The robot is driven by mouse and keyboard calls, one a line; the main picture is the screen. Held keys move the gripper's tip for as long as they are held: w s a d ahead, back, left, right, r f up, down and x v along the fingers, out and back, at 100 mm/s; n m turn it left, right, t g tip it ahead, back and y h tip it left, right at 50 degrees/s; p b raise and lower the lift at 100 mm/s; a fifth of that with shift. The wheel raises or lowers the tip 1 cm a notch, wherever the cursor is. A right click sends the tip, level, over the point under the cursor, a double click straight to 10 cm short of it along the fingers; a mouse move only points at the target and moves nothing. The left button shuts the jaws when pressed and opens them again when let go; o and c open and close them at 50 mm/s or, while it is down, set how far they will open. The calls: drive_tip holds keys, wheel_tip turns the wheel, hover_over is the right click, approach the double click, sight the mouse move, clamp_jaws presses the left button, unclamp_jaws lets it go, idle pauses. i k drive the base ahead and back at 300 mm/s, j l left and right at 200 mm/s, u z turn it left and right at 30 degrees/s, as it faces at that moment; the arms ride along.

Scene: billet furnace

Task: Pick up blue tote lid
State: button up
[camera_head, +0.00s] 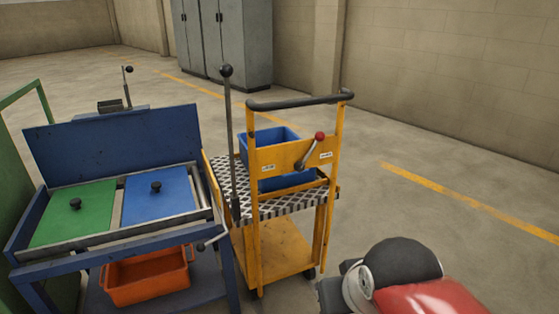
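The blue lid (165,204) is a flat panel with a black round knob on top. It lies in the metal-edged frame of the blue bench, to the right of a green lid (60,222) with a similar knob. An open blue tote (287,184) stands on the yellow cart to the right, partly hidden by the cart's front panel. Part of my red and black arm shows at the bottom right, well to the right of the bench and apart from the lid. My gripper's fingers do not show.
The yellow cart (262,240) has a push handle, a red-knobbed lever (313,148) and a tall black-knobbed rod beside it. An orange bin (145,279) sits under the bench. Grey cabinets (232,45) stand at the back. The floor on the right is clear.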

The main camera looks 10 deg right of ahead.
sight(149, 197)
drive_tip(key=i+j+u, duration=0.25)
drive_tip(key=i+j, duration=0.35)
drive_tip(key=i+j+u, duration=0.25)
drive_tip(key=i+j, duration=0.4)
